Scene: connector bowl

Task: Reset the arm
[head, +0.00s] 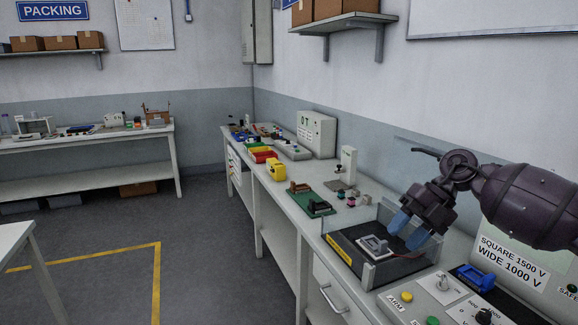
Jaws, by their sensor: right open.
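My right arm comes in from the right edge. Its dark purple gripper (406,232) has blue fingertips that point down and left over the clear-walled black tray (345,242) on the workbench. The fingers are apart and I see nothing between them. A small grey-white fixture (374,246) with a red wire sits in the tray, just left of the fingertips. I cannot tell whether the fingertips touch the wire or the tray wall. My left gripper is not in view.
A test panel (440,300) with knobs and buttons stands at the front right. A green board (310,201), a yellow block (276,169) and coloured bins (262,153) line the bench (300,215) farther back. A shelf (340,22) hangs above. The floor left of the bench is clear.

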